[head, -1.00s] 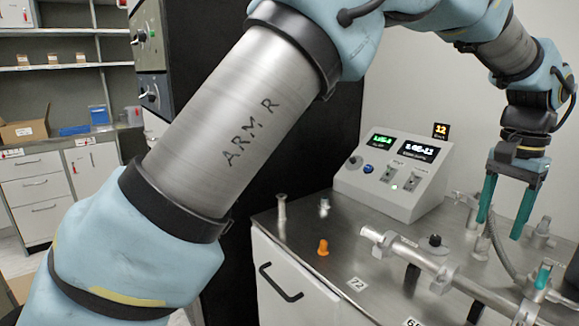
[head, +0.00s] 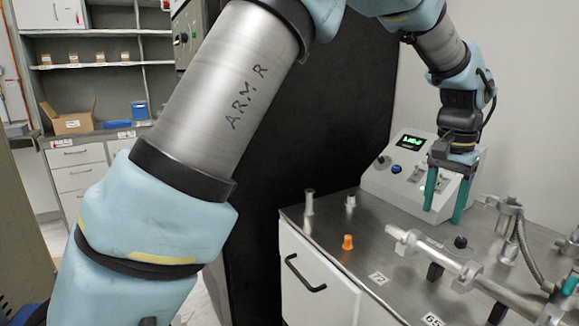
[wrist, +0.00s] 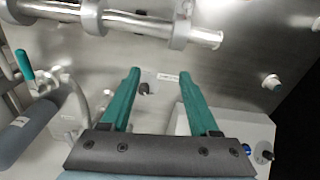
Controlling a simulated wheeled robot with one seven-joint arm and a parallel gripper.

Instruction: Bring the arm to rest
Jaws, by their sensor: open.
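My gripper (head: 444,196) is open, with two green fingers pointing down and nothing between them. It hangs above the steel bench top, in front of the grey control box (head: 408,176) in the head view, and hides part of its panel. In the wrist view my gripper (wrist: 156,88) also shows its fingers apart, with bare steel bench (wrist: 235,60) beyond them. My arm crosses the head view from lower left to upper right, bent high over the bench.
A metal pipe assembly (head: 440,258) lies across the bench's front right; it also shows in the wrist view (wrist: 140,24). An orange cap (head: 347,242) and small metal fittings (head: 309,202) stand at the left. A ribbed hose (head: 524,247) is at right. Shelves (head: 100,66) stand far left.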

